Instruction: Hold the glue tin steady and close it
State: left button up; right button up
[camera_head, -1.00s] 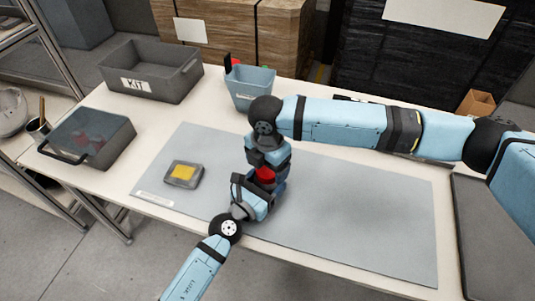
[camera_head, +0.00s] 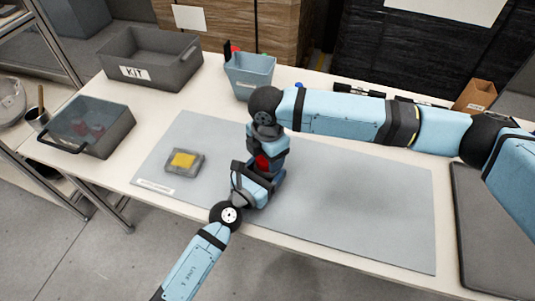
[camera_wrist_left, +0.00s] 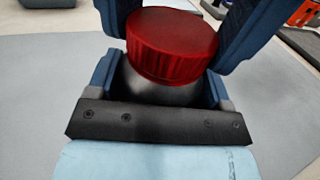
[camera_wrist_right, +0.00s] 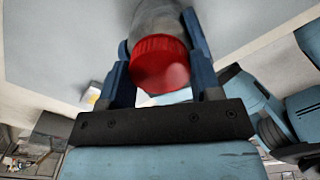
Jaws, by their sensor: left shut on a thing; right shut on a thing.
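The glue tin is a grey metal can (camera_wrist_left: 158,93) with a ribbed red lid (camera_wrist_left: 172,48) on its top. My left gripper (camera_head: 268,178) is shut around the can's body, from the front of the table. My right gripper (camera_head: 265,150) comes from above, with its fingers on both sides of the red lid (camera_head: 262,162). In the right wrist view the lid (camera_wrist_right: 160,65) lies between those fingers and the can (camera_wrist_right: 152,18) extends beyond it. The lid looks seated on the can; how tightly cannot be told. The can's lower part is hidden in the head view.
A grey mat (camera_head: 350,205) covers the table's middle, mostly clear. A grey block with a yellow top (camera_head: 183,160) lies left. A KIT bin (camera_head: 165,75), a lidded grey box (camera_head: 110,120) and a blue bin (camera_head: 250,82) stand behind and left. A dark tray (camera_head: 490,235) is at right.

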jog(key=m, duration=0.9)
jog(key=shift+m, duration=0.4)
jog(key=o, duration=1)
jog(key=shift+r, duration=2.25)
jog(key=shift+c, duration=0.3)
